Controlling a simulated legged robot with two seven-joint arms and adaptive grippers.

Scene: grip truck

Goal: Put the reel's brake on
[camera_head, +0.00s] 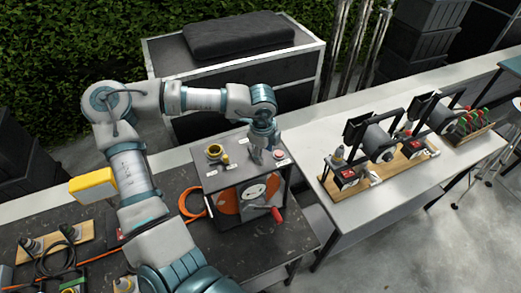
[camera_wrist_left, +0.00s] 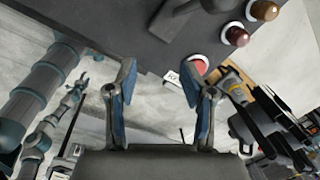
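The reel (camera_head: 232,200) is an orange cable drum with a pale round hub, set in a grey box (camera_head: 210,177) on the dark table. A red-handled crank (camera_head: 277,214) sticks out at its front. A red round button (camera_head: 279,153) and yellow knobs (camera_head: 214,151) are on the box top; I cannot tell which part is the brake. My left gripper (camera_head: 264,155) is over the top's right side. In the left wrist view my left gripper (camera_wrist_left: 158,88) is open and empty, with the red button (camera_wrist_left: 198,65) beyond its right finger. My right gripper (camera_wrist_left: 77,86) shows small, apparently at the left.
A yellow box (camera_head: 94,185), orange cable (camera_head: 187,204) and dark cables lie left of the reel box. A pale table (camera_head: 350,222) at right holds several machines on wooden boards. A grey cabinet (camera_head: 165,50) stands behind. A gap separates the two tables.

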